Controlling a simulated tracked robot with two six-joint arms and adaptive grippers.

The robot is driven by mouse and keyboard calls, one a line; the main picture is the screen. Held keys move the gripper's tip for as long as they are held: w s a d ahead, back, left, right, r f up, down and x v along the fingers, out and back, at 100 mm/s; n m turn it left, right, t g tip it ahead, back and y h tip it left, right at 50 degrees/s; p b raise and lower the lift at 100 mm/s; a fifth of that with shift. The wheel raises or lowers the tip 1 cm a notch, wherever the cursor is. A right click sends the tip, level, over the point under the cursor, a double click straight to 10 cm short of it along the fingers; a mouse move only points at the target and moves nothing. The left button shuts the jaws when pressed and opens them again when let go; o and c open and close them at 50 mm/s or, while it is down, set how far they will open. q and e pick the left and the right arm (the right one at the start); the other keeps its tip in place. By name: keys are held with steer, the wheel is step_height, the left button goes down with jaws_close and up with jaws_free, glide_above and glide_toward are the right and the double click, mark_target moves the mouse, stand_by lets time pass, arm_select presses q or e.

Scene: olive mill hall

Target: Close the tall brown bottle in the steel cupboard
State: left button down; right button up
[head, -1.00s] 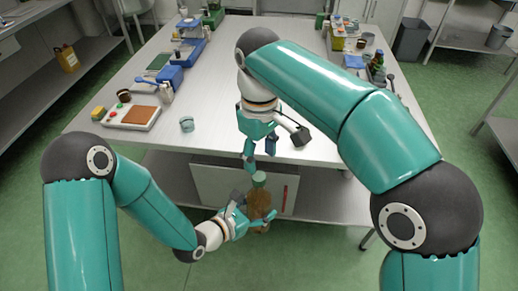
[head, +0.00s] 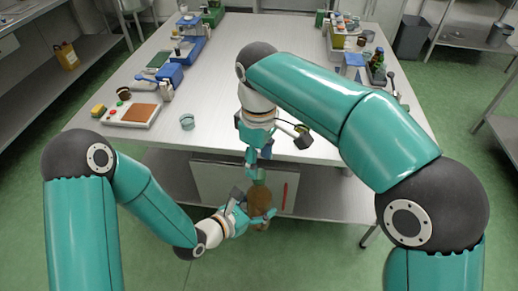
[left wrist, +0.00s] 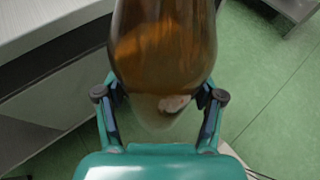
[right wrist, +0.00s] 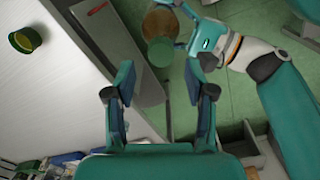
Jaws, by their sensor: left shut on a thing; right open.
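The brown bottle (head: 261,200) is in front of the steel cupboard (head: 215,185) under the table's front edge. My left gripper (head: 248,221) is shut on it; the left wrist view shows brown glass (left wrist: 163,45) between the fingers (left wrist: 160,108). The bottle's top (right wrist: 161,51) shows as a pale greenish disc in the right wrist view; I cannot tell whether it is a cap or bare glass. My right gripper (head: 258,158) is open and empty, above the bottle and apart from it. A round green piece with a yellowish inside (right wrist: 25,40) lies on the table; it may be a cap.
The long table (head: 250,60) has a clear middle. Bottles (head: 378,65) stand at the right. A red handle (head: 285,195) is on the cupboard front.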

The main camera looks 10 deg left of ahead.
mark_target(259, 174)
steer(key=shift+f, duration=2.3)
jaws_close()
steer(key=shift+m, duration=0.6)
steer(key=shift+o, duration=0.8)
jaws_free()
steer(key=shift+r, duration=0.1)
step_height(259, 174, up, 12)
steer(key=shift+w, duration=0.1)
